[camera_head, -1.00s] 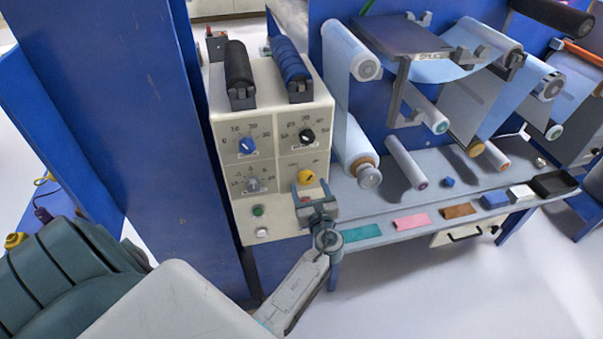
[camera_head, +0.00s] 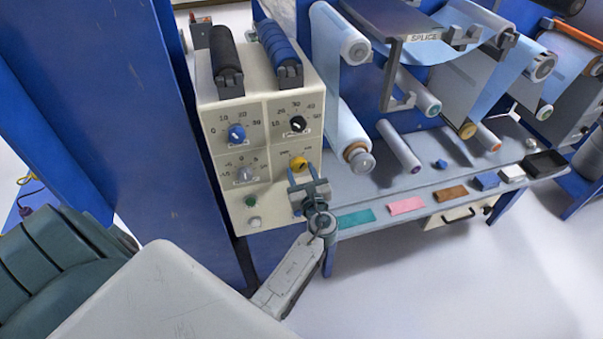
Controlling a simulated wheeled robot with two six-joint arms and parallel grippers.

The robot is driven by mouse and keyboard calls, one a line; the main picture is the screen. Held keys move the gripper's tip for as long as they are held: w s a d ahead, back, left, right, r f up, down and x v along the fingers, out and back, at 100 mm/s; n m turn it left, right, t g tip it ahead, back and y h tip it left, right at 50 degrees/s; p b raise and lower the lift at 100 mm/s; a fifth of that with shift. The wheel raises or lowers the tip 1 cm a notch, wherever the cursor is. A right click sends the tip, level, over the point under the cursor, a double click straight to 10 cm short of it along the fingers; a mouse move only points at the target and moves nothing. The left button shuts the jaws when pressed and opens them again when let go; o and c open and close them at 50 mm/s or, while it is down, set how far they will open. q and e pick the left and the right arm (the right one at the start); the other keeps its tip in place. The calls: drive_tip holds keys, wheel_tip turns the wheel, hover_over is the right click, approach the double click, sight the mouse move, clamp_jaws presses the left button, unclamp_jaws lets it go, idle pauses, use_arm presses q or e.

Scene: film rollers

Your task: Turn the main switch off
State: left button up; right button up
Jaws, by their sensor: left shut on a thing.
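A cream control box (camera_head: 240,215) stands beside a blue post. Its front has a blue knob (camera_head: 236,133), a black knob (camera_head: 297,124), a grey knob (camera_head: 243,175) and a yellow knob (camera_head: 298,163). No label that I can read names the main switch. A green button (camera_head: 250,201) and a white button (camera_head: 254,222) sit low on the front. My left gripper (camera_head: 301,172) points up at the box with its fingertips on either side of the yellow knob, shut on it. The gripper hides the panel just below. My right gripper is not in view.
A blue post (camera_head: 110,100) rises at left. A grey shelf (camera_head: 430,180) with film rolls and coloured blocks extends right. The floor in front is clear.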

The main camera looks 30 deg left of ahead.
use_arm(q)
drive_tip(key=shift+f+n+b, duration=0.15)
drive_tip(key=shift+n+b, duration=1.4)
drive_tip(key=shift+n, duration=0.05)
drive_tip(key=shift+w+n+b, duration=0.1)
drive_tip(key=shift+n+b, duration=0.7)
drive_tip(key=shift+n, duration=0.1)
drive_tip(key=shift+n+b, duration=0.85)
drive_tip(key=shift+n, duration=0.05)
drive_tip(key=shift+n+b, duration=0.8)
drive_tip(key=shift+n, duration=0.1)
drive_tip(key=n+b, duration=0.2)
drive_tip(key=n, duration=0.1)
drive_tip(key=shift+w+d+r+b, duration=0.1)
drive_tip(key=shift+r+b, duration=0.1)
drive_tip(key=shift+b, duration=0.15)
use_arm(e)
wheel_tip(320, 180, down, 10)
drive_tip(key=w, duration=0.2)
use_arm(q)
drive_tip(key=shift+r+n+b, duration=0.15)
drive_tip(key=shift+n+b, duration=0.55)
drive_tip(key=shift+n, duration=0.3)
drive_tip(key=shift+r, duration=0.1)
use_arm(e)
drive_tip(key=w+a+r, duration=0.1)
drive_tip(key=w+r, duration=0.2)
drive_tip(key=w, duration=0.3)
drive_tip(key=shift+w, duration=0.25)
